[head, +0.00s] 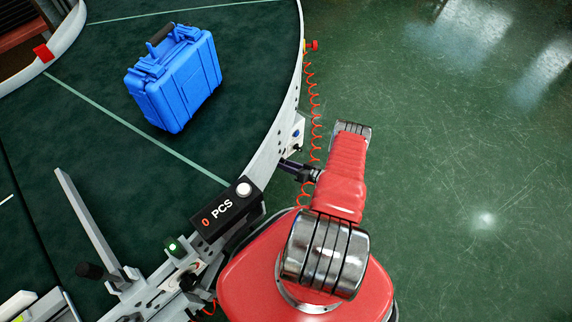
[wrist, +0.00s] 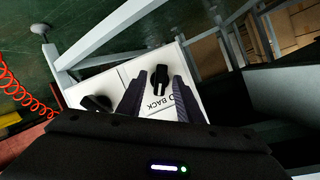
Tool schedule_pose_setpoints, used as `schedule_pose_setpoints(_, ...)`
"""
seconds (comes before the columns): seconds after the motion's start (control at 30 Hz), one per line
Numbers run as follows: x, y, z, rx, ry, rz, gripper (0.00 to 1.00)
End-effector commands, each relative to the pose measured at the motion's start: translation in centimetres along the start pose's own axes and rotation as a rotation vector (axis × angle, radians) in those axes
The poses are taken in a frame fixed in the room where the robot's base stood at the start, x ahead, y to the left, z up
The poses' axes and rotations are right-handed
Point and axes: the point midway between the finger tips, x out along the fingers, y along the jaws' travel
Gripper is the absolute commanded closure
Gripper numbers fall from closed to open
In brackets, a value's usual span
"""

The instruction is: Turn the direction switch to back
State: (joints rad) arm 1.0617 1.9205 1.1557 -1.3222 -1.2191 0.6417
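In the wrist view a white control panel (wrist: 120,75) carries two black rotary knobs. The other knob (wrist: 97,103) is to the left, partly covered by my gripper body. My gripper (wrist: 150,74) is open and empty, its two dark fingers apart over the panel. In the head view my gripper (head: 287,163) reaches left to the conveyor's outer edge, just below a small panel (head: 297,133).
A blue case (head: 175,80) stands on the dark curved conveyor belt (head: 100,130). A black PCS counter (head: 226,208) reading 0 and a green-lit button (head: 173,247) sit near the edge. A coiled red cable (head: 314,105) hangs beside my arm. The green floor at right is clear.

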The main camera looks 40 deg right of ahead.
Motion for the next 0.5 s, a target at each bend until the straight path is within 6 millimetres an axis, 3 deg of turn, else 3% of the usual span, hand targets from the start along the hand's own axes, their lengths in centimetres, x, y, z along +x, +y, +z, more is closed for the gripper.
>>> schedule_pose_setpoints(0.5, -6.9, 0.1, -0.1, 0.001, 0.002, 0.003, 0.67)
